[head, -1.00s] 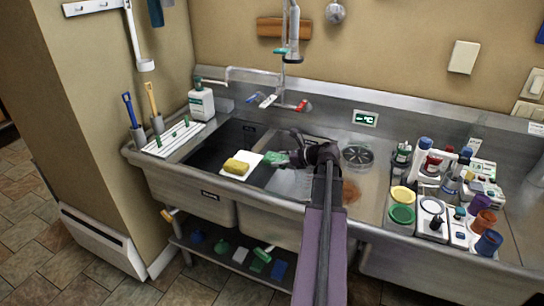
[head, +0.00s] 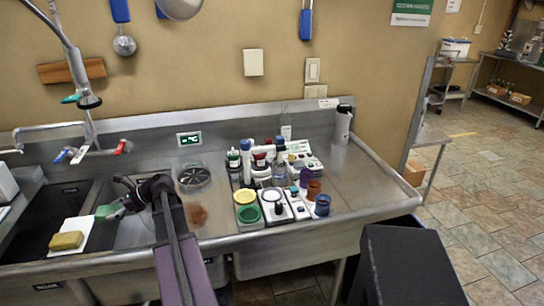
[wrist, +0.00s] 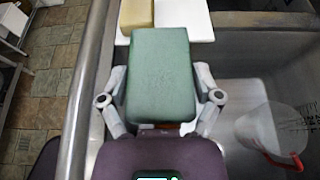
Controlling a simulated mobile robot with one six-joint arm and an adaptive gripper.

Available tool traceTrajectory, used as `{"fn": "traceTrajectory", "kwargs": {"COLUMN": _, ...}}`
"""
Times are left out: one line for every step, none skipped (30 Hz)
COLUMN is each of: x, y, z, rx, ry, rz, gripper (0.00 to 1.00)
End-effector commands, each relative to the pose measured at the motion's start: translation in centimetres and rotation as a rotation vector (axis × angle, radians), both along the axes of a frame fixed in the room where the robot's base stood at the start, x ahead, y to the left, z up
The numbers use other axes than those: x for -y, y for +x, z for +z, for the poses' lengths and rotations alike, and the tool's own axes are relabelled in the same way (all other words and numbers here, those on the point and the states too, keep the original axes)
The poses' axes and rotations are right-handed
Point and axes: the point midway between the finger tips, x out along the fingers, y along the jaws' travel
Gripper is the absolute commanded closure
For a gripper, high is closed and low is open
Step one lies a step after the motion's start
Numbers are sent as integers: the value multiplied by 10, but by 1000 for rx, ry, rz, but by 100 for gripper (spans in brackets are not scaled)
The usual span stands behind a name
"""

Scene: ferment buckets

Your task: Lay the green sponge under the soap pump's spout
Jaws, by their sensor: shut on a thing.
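My gripper (head: 118,205) is shut on the green sponge (head: 108,211), held above the sink beside a white board. In the wrist view the green sponge (wrist: 160,72) lies flat between both fingers of my gripper (wrist: 160,90). A pale bottle with a black top (head: 342,124) stands on the right back of the steel counter, well away from the sponge. It looks like a soap pump, but its spout is too small to make out clearly.
A yellow sponge (head: 66,241) lies on the white board (head: 80,224). Bottles, cups and small devices crowd the counter's middle, including a green cup (head: 249,214). Bare steel (head: 355,172) lies right of them. A clear jug (wrist: 265,130) is in the basin. A black box (head: 405,265) stands in front.

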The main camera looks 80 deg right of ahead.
Motion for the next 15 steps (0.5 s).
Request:
{"fn": "traceTrajectory", "kwargs": {"x": 0, "y": 0, "z": 9, "rx": 0, "ry": 0, "rz": 0, "gripper": 43}}
{"fn": "traceTrajectory", "kwargs": {"x": 0, "y": 0, "z": 12, "rx": 0, "ry": 0, "rz": 0, "gripper": 43}}
{"fn": "traceTrajectory", "kwargs": {"x": 0, "y": 0, "z": 17, "rx": 0, "ry": 0, "rz": 0, "gripper": 43}}
{"fn": "traceTrajectory", "kwargs": {"x": 0, "y": 0, "z": 21, "rx": 0, "ry": 0, "rz": 0, "gripper": 43}}
{"fn": "traceTrajectory", "kwargs": {"x": 0, "y": 0, "z": 25, "rx": 0, "ry": 0, "rz": 0, "gripper": 43}}
{"fn": "traceTrajectory", "kwargs": {"x": 0, "y": 0, "z": 31, "rx": 0, "ry": 0, "rz": 0, "gripper": 43}}
{"fn": "traceTrajectory", "kwargs": {"x": 0, "y": 0, "z": 36, "rx": 0, "ry": 0, "rz": 0, "gripper": 43}}
{"fn": "traceTrajectory", "kwargs": {"x": 0, "y": 0, "z": 41, "rx": 0, "ry": 0, "rz": 0, "gripper": 43}}
{"fn": "traceTrajectory", "kwargs": {"x": 0, "y": 0, "z": 48, "rx": 0, "ry": 0, "rz": 0, "gripper": 43}}
{"fn": "traceTrajectory", "kwargs": {"x": 0, "y": 0, "z": 53, "rx": 0, "ry": 0, "rz": 0, "gripper": 43}}
{"fn": "traceTrajectory", "kwargs": {"x": 0, "y": 0, "z": 58, "rx": 0, "ry": 0, "rz": 0, "gripper": 43}}
{"fn": "traceTrajectory", "kwargs": {"x": 0, "y": 0, "z": 65, "rx": 0, "ry": 0, "rz": 0, "gripper": 43}}
{"fn": "traceTrajectory", "kwargs": {"x": 0, "y": 0, "z": 69, "rx": 0, "ry": 0, "rz": 0, "gripper": 43}}
{"fn": "traceTrajectory", "kwargs": {"x": 0, "y": 0, "z": 74, "rx": 0, "ry": 0, "rz": 0, "gripper": 43}}
{"fn": "traceTrajectory", "kwargs": {"x": 0, "y": 0, "z": 81, "rx": 0, "ry": 0, "rz": 0, "gripper": 43}}
